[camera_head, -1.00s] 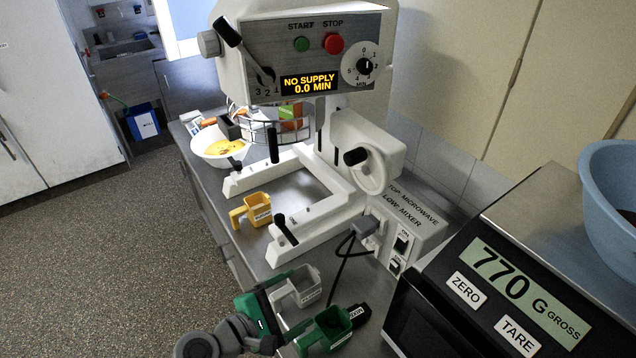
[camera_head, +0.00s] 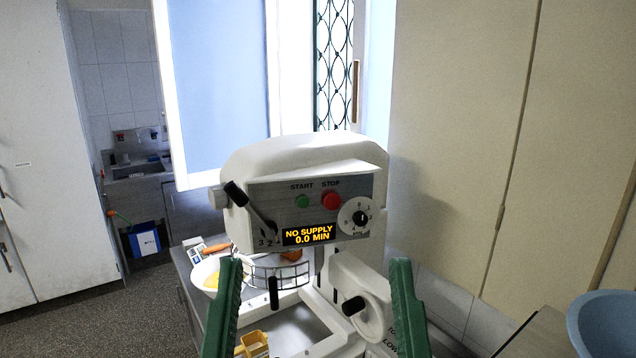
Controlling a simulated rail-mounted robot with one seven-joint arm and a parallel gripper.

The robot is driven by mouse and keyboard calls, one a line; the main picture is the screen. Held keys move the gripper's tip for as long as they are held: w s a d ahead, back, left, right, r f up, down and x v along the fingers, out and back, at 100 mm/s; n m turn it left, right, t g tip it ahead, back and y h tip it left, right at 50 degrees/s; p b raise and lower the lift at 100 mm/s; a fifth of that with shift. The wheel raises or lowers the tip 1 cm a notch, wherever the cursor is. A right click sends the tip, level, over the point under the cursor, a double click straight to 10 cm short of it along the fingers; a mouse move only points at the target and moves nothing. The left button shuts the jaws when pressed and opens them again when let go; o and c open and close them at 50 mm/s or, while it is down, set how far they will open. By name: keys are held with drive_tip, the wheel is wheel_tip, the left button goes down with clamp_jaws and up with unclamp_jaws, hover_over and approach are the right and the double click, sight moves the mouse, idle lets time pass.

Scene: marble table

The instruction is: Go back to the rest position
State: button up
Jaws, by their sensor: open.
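My gripper (camera_head: 315,264) is in the lower middle of the head view. Its two green fingers point up and stand wide apart, with nothing held between them. Seen from here, they frame the lower part of the white mixer (camera_head: 305,160). The rest of my arm is below the picture's edge.
The mixer's display reads "NO SUPPLY 0.0 MIN". A white bowl (camera_head: 205,273) with yellow contents and a yellow scoop (camera_head: 254,344) are on the metal counter. A blue bowl (camera_head: 603,325) is at the lower right. Tall cabinets (camera_head: 460,130) line the right side.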

wheel_tip(320, 180, up, 20)
drive_tip(key=p, duration=1.6)
drive_tip(key=shift+a, duration=0.1)
